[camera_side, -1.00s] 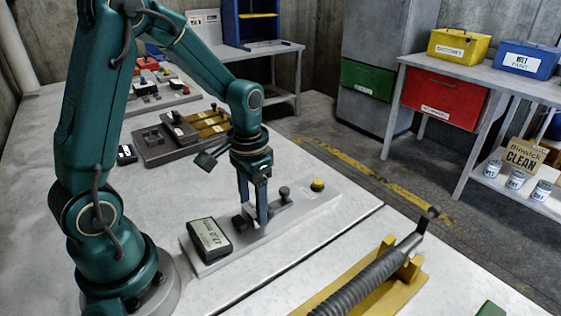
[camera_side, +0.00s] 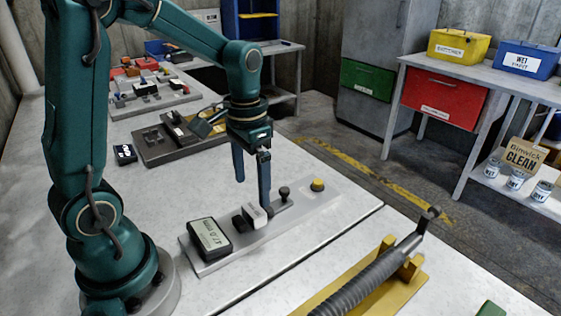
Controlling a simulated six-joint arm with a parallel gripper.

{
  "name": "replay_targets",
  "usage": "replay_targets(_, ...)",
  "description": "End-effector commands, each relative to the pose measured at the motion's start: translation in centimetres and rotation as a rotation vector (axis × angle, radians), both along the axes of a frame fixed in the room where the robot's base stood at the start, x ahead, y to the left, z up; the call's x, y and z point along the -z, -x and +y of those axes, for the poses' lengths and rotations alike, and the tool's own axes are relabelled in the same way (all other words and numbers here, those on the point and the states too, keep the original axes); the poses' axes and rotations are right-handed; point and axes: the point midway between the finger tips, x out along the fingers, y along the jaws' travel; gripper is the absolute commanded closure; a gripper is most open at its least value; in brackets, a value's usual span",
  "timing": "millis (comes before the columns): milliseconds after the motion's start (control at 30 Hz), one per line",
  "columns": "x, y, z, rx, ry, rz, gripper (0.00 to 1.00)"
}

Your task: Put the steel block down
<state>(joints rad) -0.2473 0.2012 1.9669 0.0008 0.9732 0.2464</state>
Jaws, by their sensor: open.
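The steel block (camera_side: 256,214) is a small light grey block. It rests on the grey gauge plate (camera_side: 314,207), between a dark block (camera_side: 242,222) on its left and a dark knobbed clamp (camera_side: 283,196) on its right. My gripper (camera_side: 252,194) is open, with its fingers spread wide. The left finger hangs above the plate and behind the block. The right finger reaches down close beside the block; I cannot tell whether it touches. A black gauge with a digital display (camera_side: 210,240) stands at the plate's left end.
A yellow button (camera_side: 318,184) is at the plate's right end. A ribbed black handle tool (camera_side: 365,283) lies on a yellow cradle (camera_side: 405,277) in front. A dark fixture (camera_side: 164,148) and a small black meter (camera_side: 125,154) are behind. Bare table (camera_side: 172,209) lies left of the plate.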

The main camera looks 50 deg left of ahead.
Motion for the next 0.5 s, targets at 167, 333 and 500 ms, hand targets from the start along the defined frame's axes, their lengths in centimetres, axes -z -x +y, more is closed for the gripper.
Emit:
replay_targets(167,-3.6,-0.1,0.0,0.0,-0.002,-0.007,0.08)
replay_targets(333,-5.6,-0.1,0.0,0.0,-0.001,-0.002,0.08)
replay_targets(500,-6.5,0.2,-0.2,0.001,-0.003,-0.012,0.08)
